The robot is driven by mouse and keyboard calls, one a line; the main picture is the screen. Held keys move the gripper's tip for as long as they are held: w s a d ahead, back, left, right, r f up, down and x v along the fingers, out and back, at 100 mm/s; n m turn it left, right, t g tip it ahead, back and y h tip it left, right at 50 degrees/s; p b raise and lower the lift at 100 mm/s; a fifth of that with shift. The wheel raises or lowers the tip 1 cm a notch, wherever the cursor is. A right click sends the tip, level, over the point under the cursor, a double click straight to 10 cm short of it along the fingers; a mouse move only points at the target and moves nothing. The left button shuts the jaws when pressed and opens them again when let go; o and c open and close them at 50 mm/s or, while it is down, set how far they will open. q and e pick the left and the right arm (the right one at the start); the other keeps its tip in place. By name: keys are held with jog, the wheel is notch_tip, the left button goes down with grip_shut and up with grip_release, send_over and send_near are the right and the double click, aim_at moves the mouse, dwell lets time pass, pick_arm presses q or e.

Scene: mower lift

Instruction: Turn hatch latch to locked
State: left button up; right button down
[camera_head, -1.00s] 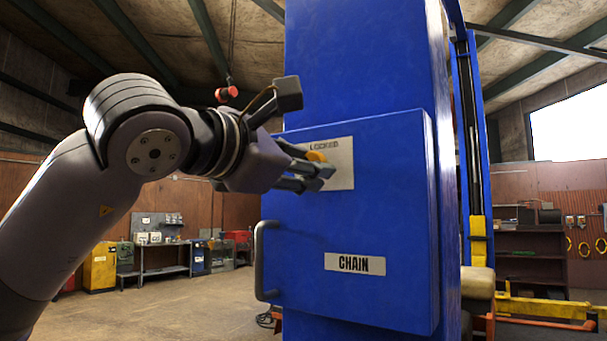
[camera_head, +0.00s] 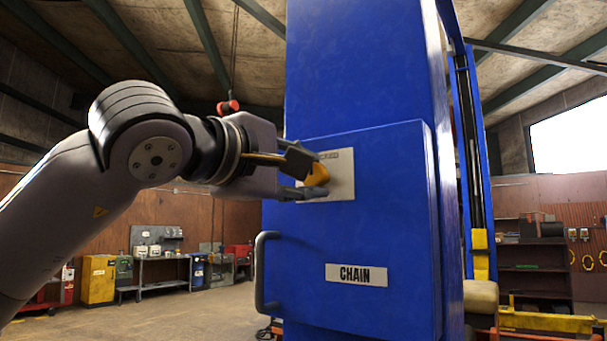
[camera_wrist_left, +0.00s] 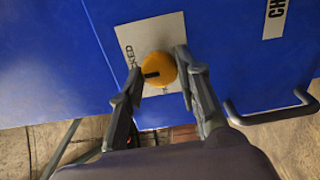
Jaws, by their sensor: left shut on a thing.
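The hatch latch is a round orange knob (camera_head: 319,173) on a pale plate (camera_head: 343,180) on the blue hatch (camera_head: 380,220). The plate's lettering is partly hidden in the head view; in the left wrist view only its end, like "CKED", reads. There the knob (camera_wrist_left: 160,66) has a dark mark on its left side, pointing toward that lettering. My left gripper (camera_head: 314,181) is shut on the knob, with one finger above and one below it in the head view. In the left wrist view its fingers (camera_wrist_left: 160,72) stand on both sides of the knob. My right gripper is not in view.
A grey bar handle (camera_head: 261,272) sticks out at the hatch's left edge. The blue column (camera_head: 360,70) rises above. A red pendant (camera_head: 228,106) hangs behind my arm. Benches and cabinets stand far back left.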

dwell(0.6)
pick_arm(q)
jog(key=o, duration=1.1)
jog(key=shift+o, duration=0.2)
jog(key=v, duration=1.2)
